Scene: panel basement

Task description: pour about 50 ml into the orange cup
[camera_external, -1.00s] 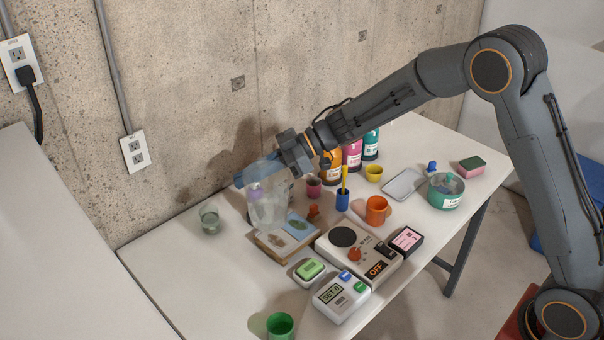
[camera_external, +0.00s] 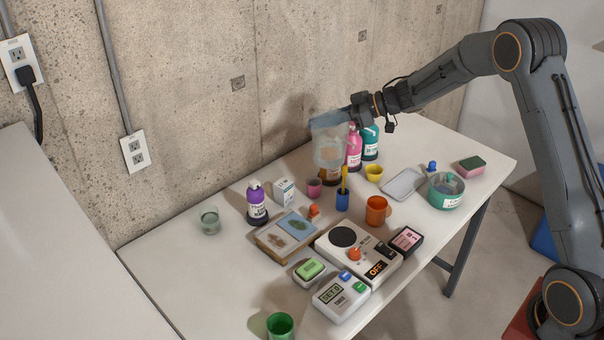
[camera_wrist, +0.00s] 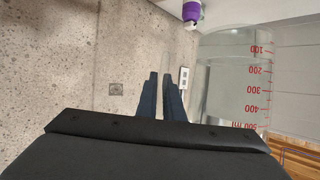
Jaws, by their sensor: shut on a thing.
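The orange cup (camera_external: 376,211) stands upright on the table, right of the middle, in the external view. My gripper (camera_external: 330,120) is shut on a clear measuring jug (camera_external: 329,153) and holds it above the back of the table. The jug is behind and left of the orange cup, apart from it. In the wrist view the jug (camera_wrist: 228,75) shows red marks from 100 to 500 ml, right of my gripper's fingers (camera_wrist: 162,95). The jug looks about upright. Its liquid level is hard to tell. The inside of the orange cup is mostly hidden.
Behind the jug stand a brown, a pink (camera_external: 354,150) and a teal bottle (camera_external: 371,142). A blue holder (camera_external: 342,201) with a yellow stick, a yellow cup (camera_external: 374,173) and a hot plate (camera_external: 340,256) surround the orange cup. A purple bottle (camera_external: 257,204) stands left.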

